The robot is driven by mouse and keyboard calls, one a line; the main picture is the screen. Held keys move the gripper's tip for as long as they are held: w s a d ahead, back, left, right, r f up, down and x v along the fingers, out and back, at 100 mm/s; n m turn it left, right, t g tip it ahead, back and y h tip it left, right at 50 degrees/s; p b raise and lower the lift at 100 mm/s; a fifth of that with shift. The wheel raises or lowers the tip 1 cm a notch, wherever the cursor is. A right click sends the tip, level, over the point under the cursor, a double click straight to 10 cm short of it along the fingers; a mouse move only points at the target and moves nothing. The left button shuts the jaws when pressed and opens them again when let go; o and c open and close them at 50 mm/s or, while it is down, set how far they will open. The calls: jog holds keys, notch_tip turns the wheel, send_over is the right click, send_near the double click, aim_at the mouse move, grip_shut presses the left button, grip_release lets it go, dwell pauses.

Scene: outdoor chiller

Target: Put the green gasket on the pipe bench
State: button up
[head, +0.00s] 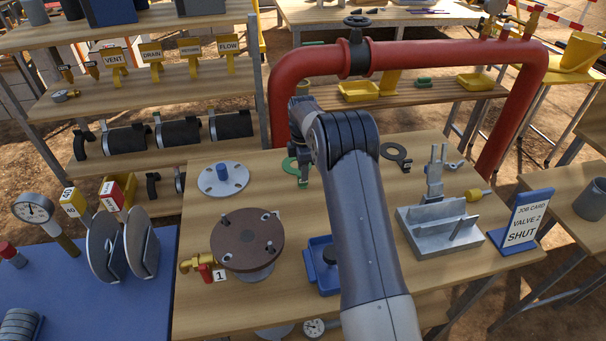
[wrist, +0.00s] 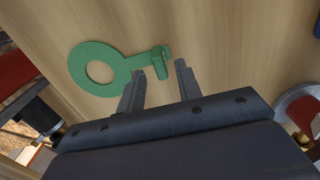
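The green gasket (head: 289,166) is a flat ring with a handle and an upright tab at its end. It lies on the near wooden table, partly hidden by my arm in the head view. In the wrist view the green gasket (wrist: 77,66) lies left of my gripper (wrist: 158,70), its tab between or just beyond the fingertips. My gripper is open, with a gap around the tab; I cannot tell whether a finger touches it. Behind the table, a wooden bench (head: 437,98) stands under the red pipe; it seems to be the pipe bench.
A dark gasket (head: 391,152) lies right of my arm. A grey flange (head: 209,184), a brown round flange (head: 246,235), a blue tray (head: 318,270) and a metal fixture (head: 440,235) crowd the table. The red pipe (head: 420,55) arches over the back bench, which holds yellow trays (head: 358,91).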

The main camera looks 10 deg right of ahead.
notch_tip(320, 180, up, 10)
jog(key=shift+b, duration=0.45)
jog(key=shift+f, duration=0.1)
notch_tip(320, 180, down, 12)
jog(key=shift+r+p, duration=0.1)
jog(key=shift+p, duration=0.75)
jog(key=shift+r, duration=0.15)
jog(key=shift+r+b, duration=0.45)
jog(key=shift+r, duration=1.1)
jog(key=shift+f, duration=0.1)
